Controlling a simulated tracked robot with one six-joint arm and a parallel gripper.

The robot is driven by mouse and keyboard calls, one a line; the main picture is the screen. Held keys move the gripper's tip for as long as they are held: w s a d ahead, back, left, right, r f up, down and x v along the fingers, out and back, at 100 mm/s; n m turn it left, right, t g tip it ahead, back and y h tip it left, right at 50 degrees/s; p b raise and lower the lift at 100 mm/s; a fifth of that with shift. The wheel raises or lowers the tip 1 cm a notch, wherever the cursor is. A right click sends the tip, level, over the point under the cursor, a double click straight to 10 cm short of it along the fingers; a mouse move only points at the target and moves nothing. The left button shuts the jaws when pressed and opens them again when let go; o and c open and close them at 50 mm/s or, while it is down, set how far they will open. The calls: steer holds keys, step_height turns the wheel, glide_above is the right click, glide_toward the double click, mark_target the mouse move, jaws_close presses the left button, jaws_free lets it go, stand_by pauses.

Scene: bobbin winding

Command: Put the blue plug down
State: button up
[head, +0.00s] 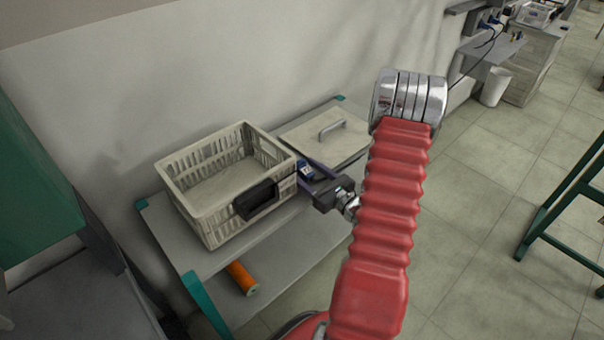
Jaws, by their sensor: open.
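The blue plug (306,169) is a small blue piece with a pale part, beside the right side of the crate. It lies between the fingers of my gripper (309,174) in this view. My gripper is open, with its dark fingers reaching left from the wrist. Part of the plug is hidden by the fingers, and I cannot tell whether it touches them or rests fully on the grey top of the stand (188,248).
A cream slatted crate (215,206) with a black handle stands left of my gripper. A pale lid (338,143) with a metal handle lies behind it. An orange spool (242,278) lies on the lower shelf. The tiled floor at right is mostly clear.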

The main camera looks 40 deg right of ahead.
steer(key=s, duration=1.1)
steer(key=shift+s+d, duration=0.15)
steer(key=shift+s, duration=0.25)
